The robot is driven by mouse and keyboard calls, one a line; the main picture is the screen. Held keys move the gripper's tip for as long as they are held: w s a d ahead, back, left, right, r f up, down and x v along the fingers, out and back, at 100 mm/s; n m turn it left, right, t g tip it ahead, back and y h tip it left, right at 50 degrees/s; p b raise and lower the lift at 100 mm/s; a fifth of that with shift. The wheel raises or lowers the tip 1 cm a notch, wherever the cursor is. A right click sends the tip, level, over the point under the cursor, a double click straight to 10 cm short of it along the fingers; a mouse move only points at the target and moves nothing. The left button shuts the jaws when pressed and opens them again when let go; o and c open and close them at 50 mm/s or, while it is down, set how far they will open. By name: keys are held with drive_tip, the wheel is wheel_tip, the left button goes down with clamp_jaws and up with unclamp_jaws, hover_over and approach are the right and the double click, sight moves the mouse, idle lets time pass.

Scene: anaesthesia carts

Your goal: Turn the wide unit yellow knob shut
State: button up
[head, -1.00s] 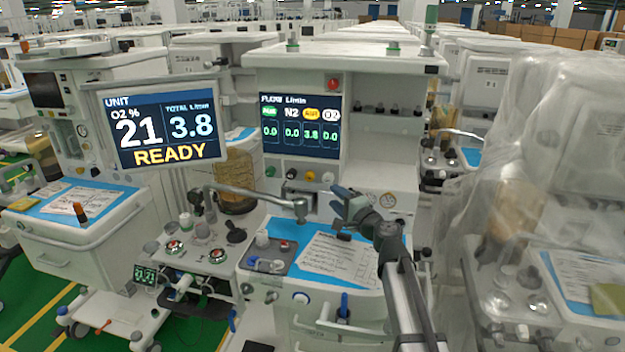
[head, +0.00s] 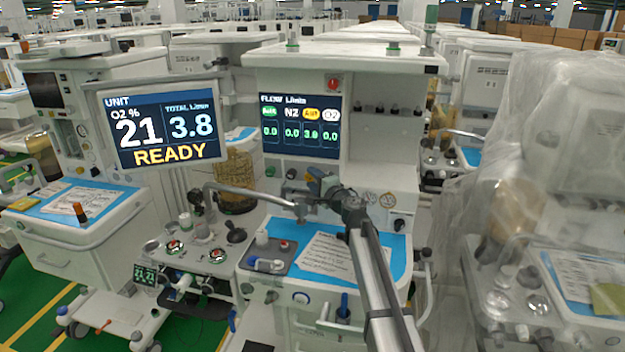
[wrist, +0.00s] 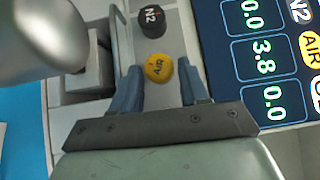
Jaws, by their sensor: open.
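The yellow knob (wrist: 159,68), marked AIR, sits on the front panel of the wide unit (head: 385,165). In the wrist view it lies between the tips of my two blue fingers, with a gap visible on at least the right side. My gripper (wrist: 158,85) is open around or just in front of it; I cannot tell the depth. In the head view my gripper (head: 314,182) is at the panel below the flow screen and hides the yellow knob. The flow screen (head: 299,126) reads 3.8 under the yellow AIR label.
A black N2 knob (wrist: 152,20) sits beside the yellow one. A grey jointed metal arm (head: 245,193) reaches across close to my gripper. The left screen (head: 160,124) reads READY and 3.8. Papers (head: 330,253) lie on the blue worktop below.

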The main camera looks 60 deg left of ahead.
drive_tip(key=shift+a, duration=0.45)
drive_tip(key=shift+c, duration=0.3)
drive_tip(key=c, duration=0.7)
drive_tip(key=shift+f+m+y, duration=0.1)
drive_tip(key=shift+m+y, duration=0.4)
drive_tip(key=o, duration=0.8)
drive_tip(key=shift+c, duration=0.2)
